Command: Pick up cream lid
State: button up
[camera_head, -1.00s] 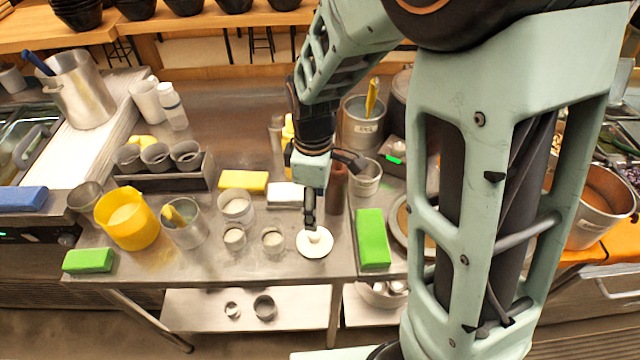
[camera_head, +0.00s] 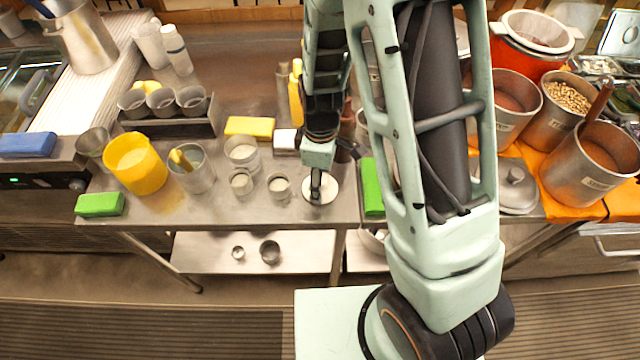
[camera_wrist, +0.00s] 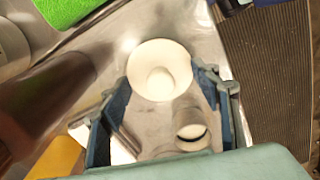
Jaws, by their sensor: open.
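The cream lid (camera_head: 327,190) is a round off-white disc with a knob, lying on the metal table near its front edge. In the wrist view the cream lid (camera_wrist: 172,58) lies just beyond the fingertips, its knob roughly between them. My gripper (camera_head: 316,195) is over the lid in the head view and hides part of it. In the wrist view my gripper (camera_wrist: 164,82) is open, with its two fingers wide apart and nothing between them held. I cannot tell the exact height of the fingertips above the lid.
Small metal cups (camera_head: 279,186) stand left of the lid. A green block (camera_head: 372,188) lies to the right. A dark brown cylinder (camera_wrist: 45,105) stands left of the gripper in the wrist view. A yellow container (camera_head: 136,163) is farther left. The table's front edge is close.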

jog(key=shift+f, duration=0.25)
jog(key=shift+c, duration=0.2)
jog(key=shift+s, duration=0.1)
jog(key=c, duration=1.3)
